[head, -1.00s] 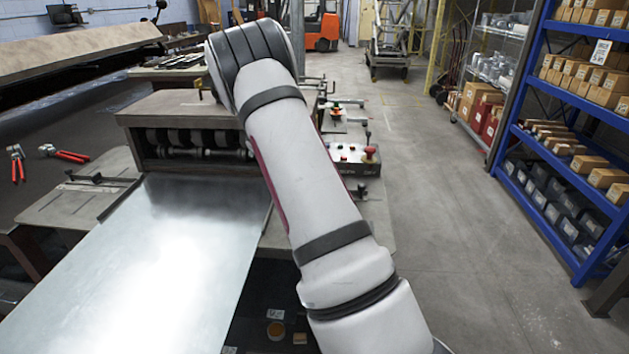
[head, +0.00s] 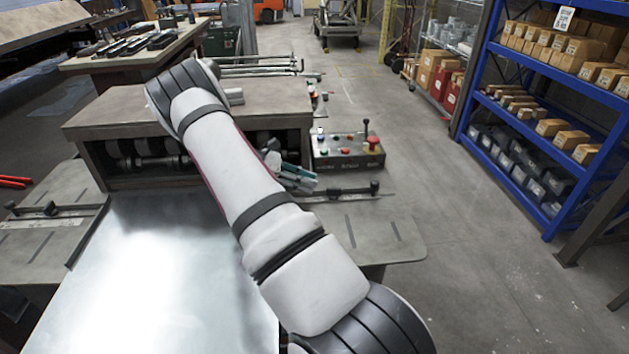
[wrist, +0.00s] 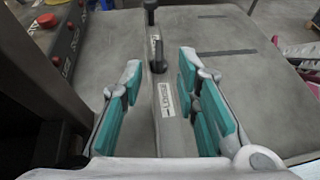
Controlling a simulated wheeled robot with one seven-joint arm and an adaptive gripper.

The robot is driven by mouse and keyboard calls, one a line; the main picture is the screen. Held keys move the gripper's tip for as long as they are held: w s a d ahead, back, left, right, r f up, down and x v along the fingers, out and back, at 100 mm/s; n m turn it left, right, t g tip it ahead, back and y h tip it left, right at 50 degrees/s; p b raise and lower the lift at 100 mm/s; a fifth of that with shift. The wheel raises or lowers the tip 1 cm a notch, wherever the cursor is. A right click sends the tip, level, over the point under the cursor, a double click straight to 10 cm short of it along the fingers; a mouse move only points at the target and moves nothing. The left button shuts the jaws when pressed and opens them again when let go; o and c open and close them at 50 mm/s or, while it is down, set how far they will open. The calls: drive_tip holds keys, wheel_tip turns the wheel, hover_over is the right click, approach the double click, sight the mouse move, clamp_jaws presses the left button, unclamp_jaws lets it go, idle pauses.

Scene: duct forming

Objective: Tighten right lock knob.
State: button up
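The right guide bar (head: 350,191) lies on the grey side plate to the right of the metal sheet. A black lock knob (head: 375,187) stands upright at its outer end, and a smaller dark post (head: 334,191) stands nearer the sheet. My gripper (head: 294,176) is by the bar's inner end, partly hidden behind my arm. In the wrist view the bar runs between my two open teal-padded fingers (wrist: 163,103). One black knob (wrist: 158,58) stands just beyond the fingertips, another (wrist: 150,12) farther off. Nothing is between the pads except the bar below.
A control box (head: 348,150) with coloured buttons and a red knob stands just behind the bar. The roller machine (head: 190,105) is to the left, with the metal sheet (head: 140,270) in front. A blue shelf (head: 480,110) stands right, across open floor.

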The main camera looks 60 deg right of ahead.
sight(332, 188)
drive_tip(key=p+x, duration=0.2)
drive_tip(key=x, duration=0.4)
drive_tip(key=shift+r, duration=0.1)
drive_tip(key=shift+s+d+f+p, duration=0.3)
drive_tip(key=shift+s+d+f, duration=0.05)
drive_tip(key=shift+s, duration=0.15)
clamp_jaws()
